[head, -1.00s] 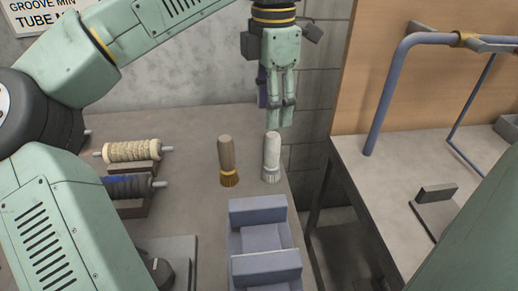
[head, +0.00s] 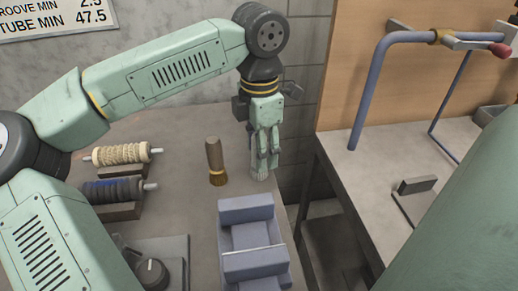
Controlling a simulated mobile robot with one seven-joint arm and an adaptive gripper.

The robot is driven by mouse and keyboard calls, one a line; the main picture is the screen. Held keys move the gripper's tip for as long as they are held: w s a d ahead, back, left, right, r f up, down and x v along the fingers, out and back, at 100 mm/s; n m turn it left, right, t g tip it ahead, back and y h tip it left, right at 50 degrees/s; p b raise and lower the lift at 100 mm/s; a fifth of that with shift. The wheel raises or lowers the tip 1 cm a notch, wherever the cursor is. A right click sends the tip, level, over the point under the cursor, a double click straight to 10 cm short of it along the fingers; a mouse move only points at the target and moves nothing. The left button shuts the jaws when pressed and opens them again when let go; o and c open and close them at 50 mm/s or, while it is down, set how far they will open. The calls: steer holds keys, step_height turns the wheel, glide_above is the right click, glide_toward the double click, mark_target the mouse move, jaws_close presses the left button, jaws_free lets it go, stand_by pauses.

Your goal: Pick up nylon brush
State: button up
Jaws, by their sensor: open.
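The white-handled brush with pale bristles, which I take as the nylon brush (head: 260,175), stands upright on the grey bench, bristles down. Most of its handle is hidden behind my gripper; its bristle end shows just below the fingers. My gripper (head: 265,158) points down over this brush with its fingers open. Whether the handle is between the fingers or behind them, and whether they touch it, I cannot tell. A second brush with a brown wooden handle and tan bristles (head: 215,162) stands upright just to the left.
A blue-grey block-shaped holder (head: 247,212) sits in front of the brushes. Two wound rollers, cream (head: 121,154) and dark blue (head: 114,190), rest on stands at left. The bench's right edge is close to the white brush, with a gap before another table (head: 390,150).

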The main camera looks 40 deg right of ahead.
steer(key=shift+c, duration=0.4)
jaws_close()
